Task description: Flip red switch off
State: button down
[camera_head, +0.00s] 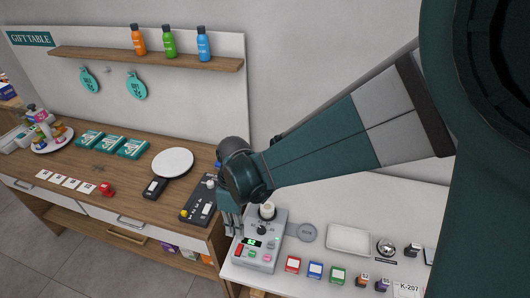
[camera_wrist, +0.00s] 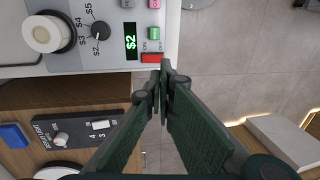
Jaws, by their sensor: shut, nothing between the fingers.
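The red switch (camera_head: 238,250) is a small rocker at the left front corner of a grey control box (camera_head: 268,258) on the white counter. In the wrist view the red switch (camera_wrist: 152,57) sits at the box's edge, with an "ON" label beside it. A green display reading "$2" is next to it. My gripper (camera_wrist: 165,82) is shut and empty, its fingertips just off the box's edge, close to the red switch. I cannot tell whether they touch. In the head view my gripper (camera_head: 231,224) points down at the left side of the box.
The box also has a black dial (camera_wrist: 98,31), a white roll (camera_wrist: 47,33), and green and pink buttons. A black panel (camera_head: 200,200) lies on the wooden counter to the left. Red, blue and green boxes (camera_head: 315,270) and a tray (camera_head: 348,238) stand to the right.

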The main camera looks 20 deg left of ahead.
aim_at(236, 252)
jog(key=shift+s+f, duration=0.25)
jog(key=shift+f, duration=1.1)
jog(key=shift+s+f, duration=0.2)
jog(key=shift+f, duration=1.1)
jog(key=shift+s+f, duration=0.25)
jog(key=shift+f, duration=1.1)
jog(key=shift+f, duration=0.1)
